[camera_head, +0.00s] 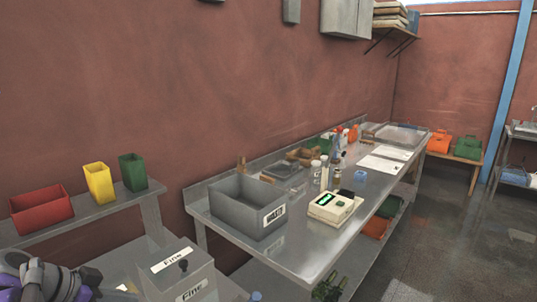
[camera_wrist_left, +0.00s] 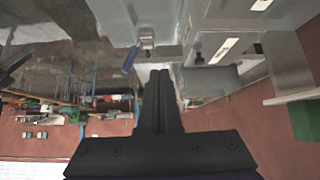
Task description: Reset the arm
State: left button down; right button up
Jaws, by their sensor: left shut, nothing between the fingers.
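My left arm, purple and black (camera_head: 40,280), shows at the bottom left corner of the head view, in front of a steel surface. In the left wrist view my left gripper (camera_wrist_left: 160,80) is shut, its two dark fingers together with nothing between them. The wrist picture appears upside down, with the room's far side low in it. The gripper points toward steel equipment, including a grey cylinder (camera_wrist_left: 210,79) and a blue-handled part (camera_wrist_left: 130,60). I cannot tell its distance from them. My right gripper does not show.
A grey box labelled "Fine" (camera_head: 190,270) stands right of my left arm. Red (camera_head: 42,210), yellow (camera_head: 99,182) and green (camera_head: 133,172) bins sit on a shelf behind. A grey bin (camera_head: 232,212) and a scale (camera_head: 333,207) stand on the steel table. Open floor (camera_head: 450,240) lies right.

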pick_arm(q)
jog(key=s+d+f+n+y, duration=0.1)
jog(key=s+d+f+n, duration=0.1)
jog(key=s+d+f, duration=0.2)
jog(key=s+d+f+n+y, duration=0.2)
jog(key=s+d+f+n, duration=0.1)
jog(key=f, duration=0.5)
jog(key=s+d+f+n+y, duration=0.2)
jog(key=s+d+f, duration=0.3)
jog(key=f, duration=0.2)
jog(key=shift+s+d+g, duration=0.25)
jog(key=shift+s+g, duration=0.05)
jog(key=shift+g, duration=0.1)
